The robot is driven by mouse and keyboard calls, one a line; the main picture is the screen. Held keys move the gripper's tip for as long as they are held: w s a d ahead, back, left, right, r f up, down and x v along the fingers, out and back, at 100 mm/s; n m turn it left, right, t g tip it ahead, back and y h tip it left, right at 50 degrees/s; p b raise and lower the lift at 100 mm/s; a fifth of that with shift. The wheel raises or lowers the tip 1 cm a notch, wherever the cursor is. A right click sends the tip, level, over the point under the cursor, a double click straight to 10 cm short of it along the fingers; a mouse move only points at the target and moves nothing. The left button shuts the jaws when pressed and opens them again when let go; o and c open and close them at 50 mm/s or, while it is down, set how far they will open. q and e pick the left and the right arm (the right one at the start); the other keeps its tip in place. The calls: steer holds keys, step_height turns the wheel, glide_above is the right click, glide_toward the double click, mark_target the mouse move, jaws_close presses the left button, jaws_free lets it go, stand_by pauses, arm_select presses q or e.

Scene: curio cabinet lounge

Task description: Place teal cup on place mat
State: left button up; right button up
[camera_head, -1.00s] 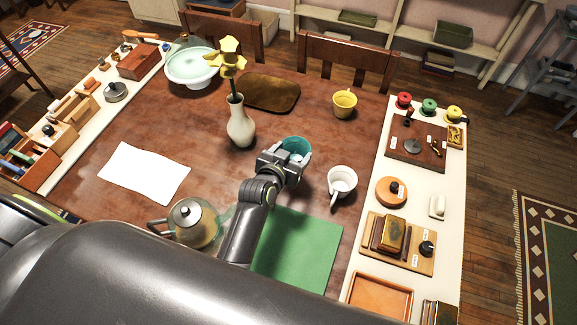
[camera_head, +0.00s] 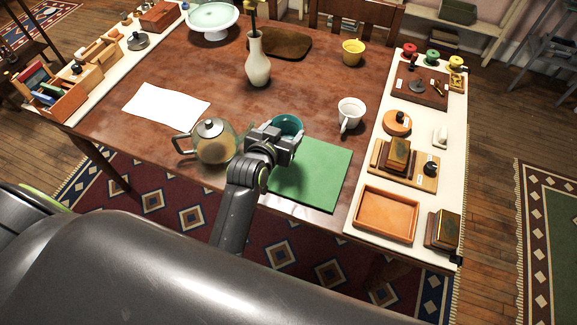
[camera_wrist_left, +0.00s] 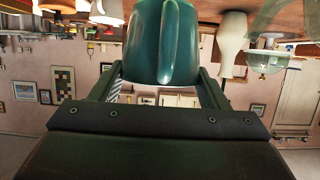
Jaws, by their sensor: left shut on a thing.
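The teal cup (camera_head: 288,125) shows just beyond my left gripper (camera_head: 274,139) in the head view, partly hidden by it. In the left wrist view the teal cup (camera_wrist_left: 163,40) sits between the two fingers, its handle towards the camera. My left gripper is shut on it. The green place mat (camera_head: 318,172) lies flat at the table's front edge, right of my left wrist. The cup and gripper are over or just behind its far left corner; I cannot tell the height. My right gripper is not in view.
A glass teapot (camera_head: 214,146) stands close left of the gripper. A white mug (camera_head: 351,113) stands behind the mat, a cream vase (camera_head: 258,62) farther back. A cream side strip with an orange tray (camera_head: 387,214) borders the right. A white paper (camera_head: 166,105) lies left.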

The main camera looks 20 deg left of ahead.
arm_select(q)
step_height(320, 180, down, 3)
steer(key=shift+w+f, duration=0.15)
steer(key=shift+f, duration=0.4)
step_height(320, 180, down, 4)
steer(key=shift+r, duration=0.15)
steer(key=shift+f, duration=0.2)
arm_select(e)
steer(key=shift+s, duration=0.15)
arm_select(q)
steer(key=shift+f, duration=0.15)
steer(key=o, duration=1.1)
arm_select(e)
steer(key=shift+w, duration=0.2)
